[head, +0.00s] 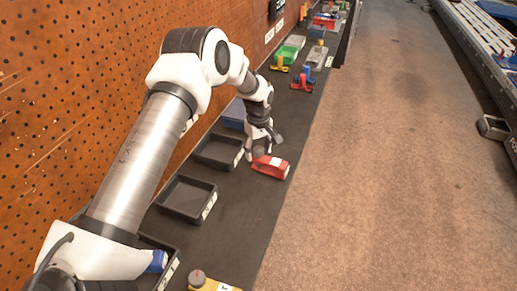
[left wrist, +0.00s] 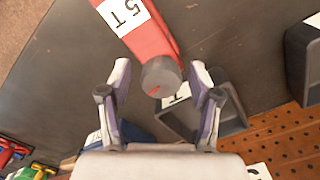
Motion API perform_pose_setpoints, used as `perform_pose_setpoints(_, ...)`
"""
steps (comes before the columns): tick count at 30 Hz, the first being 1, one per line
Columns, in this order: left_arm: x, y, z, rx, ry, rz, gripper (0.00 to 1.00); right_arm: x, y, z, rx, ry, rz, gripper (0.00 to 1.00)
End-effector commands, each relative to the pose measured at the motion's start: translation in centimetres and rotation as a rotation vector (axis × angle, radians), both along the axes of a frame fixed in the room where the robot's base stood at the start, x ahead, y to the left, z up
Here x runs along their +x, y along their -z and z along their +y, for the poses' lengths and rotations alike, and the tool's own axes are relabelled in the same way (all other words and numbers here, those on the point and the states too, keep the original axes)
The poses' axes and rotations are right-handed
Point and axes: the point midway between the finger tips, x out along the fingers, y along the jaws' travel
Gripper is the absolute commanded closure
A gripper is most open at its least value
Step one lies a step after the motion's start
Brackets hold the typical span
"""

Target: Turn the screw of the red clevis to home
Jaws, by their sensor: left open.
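The red clevis (head: 271,167) lies on the dark bench top, under my left gripper in the head view. In the left wrist view the red clevis (left wrist: 150,35) carries a white label reading "5 T". Its grey round screw (left wrist: 161,76) has a small red mark on its face. My left gripper (left wrist: 160,80) is open, with one finger on each side of the screw. In the head view the screw is largely hidden by my left gripper (head: 262,148). My right gripper is not in view.
Black trays (head: 187,215) line the bench beside the pegboard wall (head: 75,100). A yellow part (head: 212,285) with a grey knob stands at the near end. Red, blue and yellow clamps (head: 301,87) lie farther along.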

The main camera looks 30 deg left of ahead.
Motion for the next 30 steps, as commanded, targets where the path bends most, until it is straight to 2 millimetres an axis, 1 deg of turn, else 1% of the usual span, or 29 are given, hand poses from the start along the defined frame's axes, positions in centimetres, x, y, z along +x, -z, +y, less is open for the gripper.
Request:
perform_pose_setpoints(3, 0.02, -0.06, -0.02, 0.0, 0.0, -0.001, 0.37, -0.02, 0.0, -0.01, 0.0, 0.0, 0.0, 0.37)
perform_pose_setpoints(4, 0.02, -0.06, -0.02, 0.0, 0.0, 0.0, 0.4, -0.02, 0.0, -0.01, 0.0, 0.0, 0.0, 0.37)
perform_pose_setpoints(5, 0.02, -0.06, -0.02, 0.0, 0.0, 0.0, 0.51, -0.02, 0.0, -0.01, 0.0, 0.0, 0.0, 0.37)
perform_pose_setpoints(6, 0.02, -0.06, -0.02, 0.0, 0.0, 0.0, 0.65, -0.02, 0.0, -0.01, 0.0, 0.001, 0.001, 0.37)
perform_pose_setpoints(9, 0.01, -0.05, -0.01, 0.0, 0.0, 0.0, 0.97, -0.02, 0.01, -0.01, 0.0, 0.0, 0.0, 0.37)
perform_pose_setpoints(20, -0.03, 0.01, 0.01, 0.0, 0.023, 0.001, 0.97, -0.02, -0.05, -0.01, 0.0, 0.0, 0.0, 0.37)
perform_pose_setpoints(26, -0.04, 0.0, 0.01, -0.001, 0.099, 0.001, 0.97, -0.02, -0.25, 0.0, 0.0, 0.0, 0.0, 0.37)
perform_pose_setpoints(30, -0.04, -0.02, 0.01, -0.001, 0.192, 0.001, 0.97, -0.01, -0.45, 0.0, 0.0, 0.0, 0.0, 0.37)
